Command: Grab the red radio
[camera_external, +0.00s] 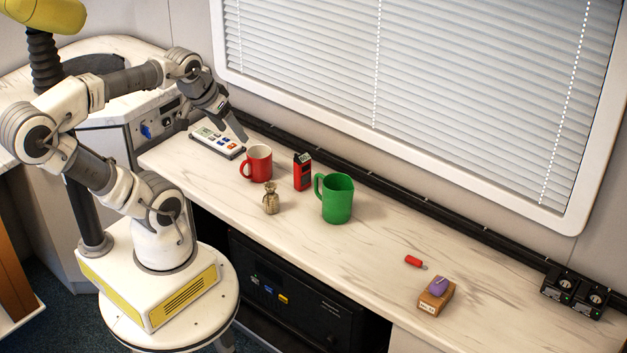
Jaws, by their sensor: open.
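The red radio (303,172) stands upright on the counter, with a black top part and a small display. It is between a red mug (257,163) on its left and a green pitcher (336,198) on its right. My gripper (238,131) is open, empty and in the air, up and to the left of the radio, near a white handheld device (217,141) with coloured buttons. The gripper is apart from the radio. The radio's back is hidden.
A small tan grenade-shaped object (271,201) stands in front of the mug. To the right on the counter (380,245) lie a red cylinder (415,262) and a brown box with a purple item (437,294). A black rail and window blinds (430,90) run behind.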

